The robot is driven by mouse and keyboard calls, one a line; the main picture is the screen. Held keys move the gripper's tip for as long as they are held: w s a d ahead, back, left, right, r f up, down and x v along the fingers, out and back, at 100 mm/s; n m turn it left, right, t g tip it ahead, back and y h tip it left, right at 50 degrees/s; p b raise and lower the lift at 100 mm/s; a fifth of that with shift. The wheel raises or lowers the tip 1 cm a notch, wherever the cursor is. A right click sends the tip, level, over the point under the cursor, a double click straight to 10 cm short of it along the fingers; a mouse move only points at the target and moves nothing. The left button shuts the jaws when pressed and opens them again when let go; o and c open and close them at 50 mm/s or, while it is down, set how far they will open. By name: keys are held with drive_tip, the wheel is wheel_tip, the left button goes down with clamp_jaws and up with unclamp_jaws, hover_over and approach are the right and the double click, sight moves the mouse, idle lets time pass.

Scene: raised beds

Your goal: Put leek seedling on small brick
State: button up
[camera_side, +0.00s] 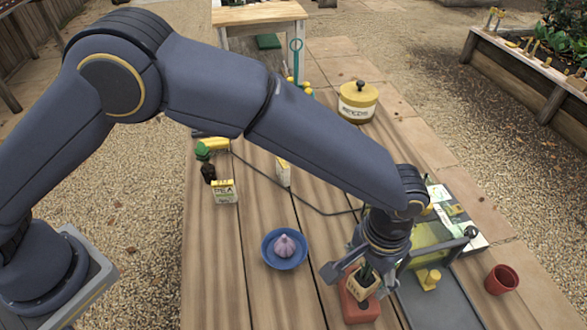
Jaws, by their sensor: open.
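The leek seedling (362,286) is a small cream pot with dark markings and green shoots. It appears upright on the small red brick (358,312), near the front of the wooden table; the exact contact between them is hard to see. My gripper (358,270) is open and points down over the seedling, with a finger showing to the left of the pot. The gripper body hides part of the shoots, and whether the fingers touch the pot cannot be told.
Left of the brick is a blue dish (265,256) with a garlic bulb (285,245). Right are a grey tray (447,302) with a yellow object and a red pot (501,279). A pea packet (224,192) and yellow seeds tin (357,103) stand farther back; a dark cable crosses the boards.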

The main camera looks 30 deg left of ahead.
sight(365, 278)
wheel_tip(365, 278, up, 8)
drive_tip(key=w+a+r+n+t+h, duration=0.1)
drive_tip(key=a+r, duration=0.7)
drive_tip(key=a, duration=0.4)
drive_tip(key=w+a+r+n+t, duration=0.1)
drive_tip(key=a+r+t, duration=0.1)
drive_tip(key=a+r, duration=0.8)
drive_tip(key=s+a+f+n+t, duration=0.1)
drive_tip(key=s+a, duration=0.5)
drive_tip(key=a, duration=0.3)
drive_tip(key=s+a+f+n+t+y, duration=0.1)
drive_tip(key=s+a, duration=0.6)
drive_tip(key=a, duration=0.3)
drive_tip(key=shift+s+f+t, duration=0.2)
drive_tip(key=shift+f+t, duration=0.1)
drive_tip(key=shift+f, duration=0.1)
